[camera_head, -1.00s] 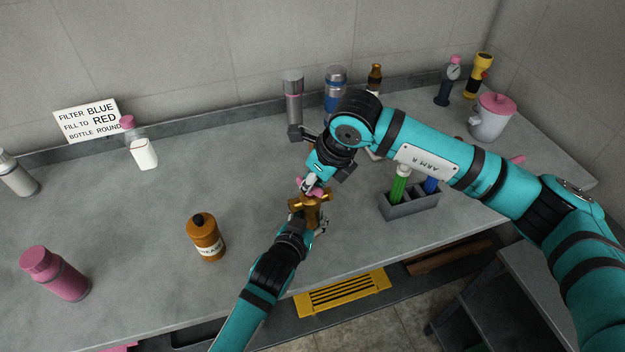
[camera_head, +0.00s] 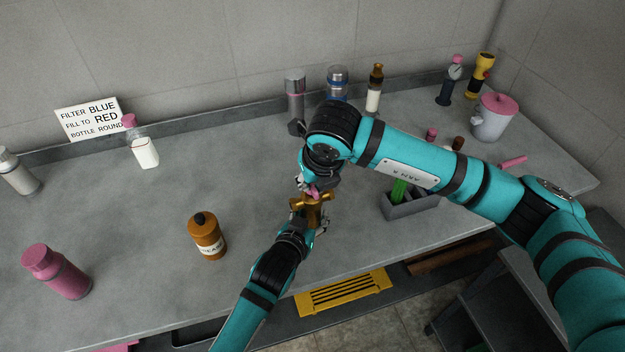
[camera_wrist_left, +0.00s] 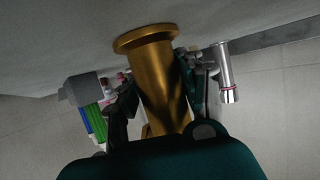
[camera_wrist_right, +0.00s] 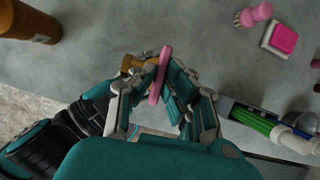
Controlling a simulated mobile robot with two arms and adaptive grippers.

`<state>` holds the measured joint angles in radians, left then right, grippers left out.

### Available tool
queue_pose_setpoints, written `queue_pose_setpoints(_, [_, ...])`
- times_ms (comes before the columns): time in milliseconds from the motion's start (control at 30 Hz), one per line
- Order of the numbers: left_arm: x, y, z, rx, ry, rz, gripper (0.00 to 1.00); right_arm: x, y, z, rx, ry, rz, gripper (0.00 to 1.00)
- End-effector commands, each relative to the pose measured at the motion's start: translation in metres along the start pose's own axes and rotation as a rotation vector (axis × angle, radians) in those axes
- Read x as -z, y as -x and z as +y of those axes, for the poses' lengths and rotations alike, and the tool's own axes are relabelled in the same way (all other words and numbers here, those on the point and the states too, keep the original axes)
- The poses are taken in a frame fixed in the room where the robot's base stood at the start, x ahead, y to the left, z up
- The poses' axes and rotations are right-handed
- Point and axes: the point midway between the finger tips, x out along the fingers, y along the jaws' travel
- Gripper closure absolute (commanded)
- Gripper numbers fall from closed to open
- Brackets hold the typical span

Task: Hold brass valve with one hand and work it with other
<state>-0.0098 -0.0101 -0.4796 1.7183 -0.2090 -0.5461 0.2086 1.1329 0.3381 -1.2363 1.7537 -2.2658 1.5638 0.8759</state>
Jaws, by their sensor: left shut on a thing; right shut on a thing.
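The brass valve (camera_head: 312,211) stands near the front edge of the counter, with a pink handle (camera_wrist_right: 161,74) on top. My left gripper (camera_head: 308,222) is shut on the valve's body from the front; the left wrist view shows the brass body (camera_wrist_left: 153,80) between its fingers. My right gripper (camera_head: 311,190) is above the valve and shut on the pink handle. In the right wrist view its fingers (camera_wrist_right: 160,90) lie on both sides of the handle. The right arm hides part of the valve's top in the head view.
A brown grease bottle (camera_head: 206,236) stands left of the valve. A grey rack (camera_head: 411,207) with a green item is to the right. A pink bottle (camera_head: 56,272) is at the far left. Several bottles stand along the back wall, with a sign (camera_head: 90,119).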

Motion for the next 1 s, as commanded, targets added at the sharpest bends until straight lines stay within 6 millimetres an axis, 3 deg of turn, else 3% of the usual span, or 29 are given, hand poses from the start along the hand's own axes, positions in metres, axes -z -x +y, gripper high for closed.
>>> queue_pose_setpoints(333, [-0.002,0.001,0.002,-0.004,0.002,-0.004,1.0,-0.003,0.0,-0.002,0.005,-0.005,-0.008,1.0])
queue_pose_setpoints(367, [-0.002,0.001,0.002,-0.004,0.002,-0.004,1.0,-0.003,0.0,-0.002,0.005,-0.005,-0.008,0.86])
queue_pose_setpoints(500, [-0.002,0.0,0.002,-0.003,0.002,-0.004,1.0,-0.002,0.0,-0.002,0.004,-0.003,-0.005,0.68])
queue_pose_setpoints(833, [-0.002,0.0,0.001,-0.001,0.002,-0.004,1.0,-0.001,0.004,-0.001,0.002,-0.001,-0.003,0.67])
queue_pose_setpoints(1000, [-0.002,0.0,0.0,0.0,0.001,-0.004,1.0,-0.001,0.027,-0.001,0.003,0.0,-0.005,0.67])
